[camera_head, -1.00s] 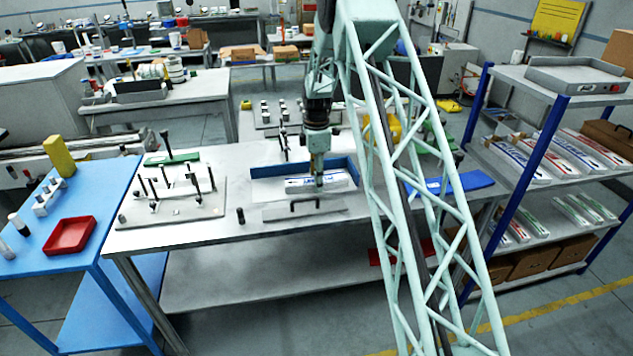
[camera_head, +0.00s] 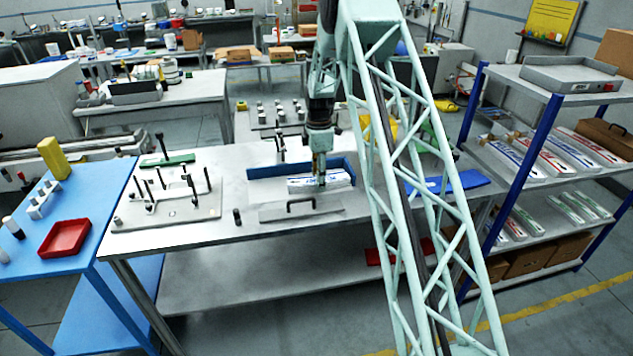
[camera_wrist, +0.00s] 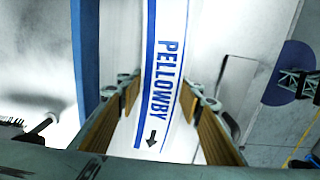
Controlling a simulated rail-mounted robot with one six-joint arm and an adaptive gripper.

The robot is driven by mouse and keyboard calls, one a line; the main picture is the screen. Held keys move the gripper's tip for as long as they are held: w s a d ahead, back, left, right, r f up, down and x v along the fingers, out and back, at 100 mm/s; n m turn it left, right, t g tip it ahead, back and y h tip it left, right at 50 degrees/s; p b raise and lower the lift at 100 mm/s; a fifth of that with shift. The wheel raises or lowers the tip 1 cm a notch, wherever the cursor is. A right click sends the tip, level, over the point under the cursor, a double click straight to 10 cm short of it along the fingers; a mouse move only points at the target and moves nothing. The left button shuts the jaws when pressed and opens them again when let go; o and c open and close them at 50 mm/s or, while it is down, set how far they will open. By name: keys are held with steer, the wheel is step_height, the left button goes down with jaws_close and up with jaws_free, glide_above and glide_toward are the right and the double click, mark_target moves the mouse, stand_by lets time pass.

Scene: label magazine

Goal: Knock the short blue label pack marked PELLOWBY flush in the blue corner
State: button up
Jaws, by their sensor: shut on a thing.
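The short white and blue label pack marked PELLOWBY (camera_wrist: 171,70) lies between the two wood-coloured pads of my gripper (camera_wrist: 160,108) in the wrist view. My gripper is shut on it. In the head view the pack (camera_head: 302,187) lies flat in front of the long wall of the blue corner (camera_head: 290,169), near its right end, with my gripper (camera_head: 320,184) over it. In the wrist view the blue wall (camera_wrist: 86,45) runs along the pack's left side, with a pale strip between them. Whether the pack touches the short right wall cannot be told.
A grey plate with a black handle (camera_head: 300,210) lies in front of the pack. A fixture with several black pins (camera_head: 165,205) stands at the left of the table. A blue flat piece (camera_head: 465,182) lies at the right. A shelf rack (camera_head: 545,110) stands beyond.

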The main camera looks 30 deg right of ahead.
mark_target(313, 180)
steer(key=shift+s+d, duration=0.1)
steer(key=shift+d, duration=0.2)
steer(key=shift+a, duration=0.2)
steer(key=shift+w+a, duration=0.25)
steer(key=shift+a, duration=0.35)
steer(key=shift+w+a, duration=0.2)
steer(key=shift+a, duration=0.4)
steer(key=o, duration=1.2)
steer(key=shift+c, duration=0.2)
steer(key=shift+r, duration=0.1)
step_height(313, 180, up, 12)
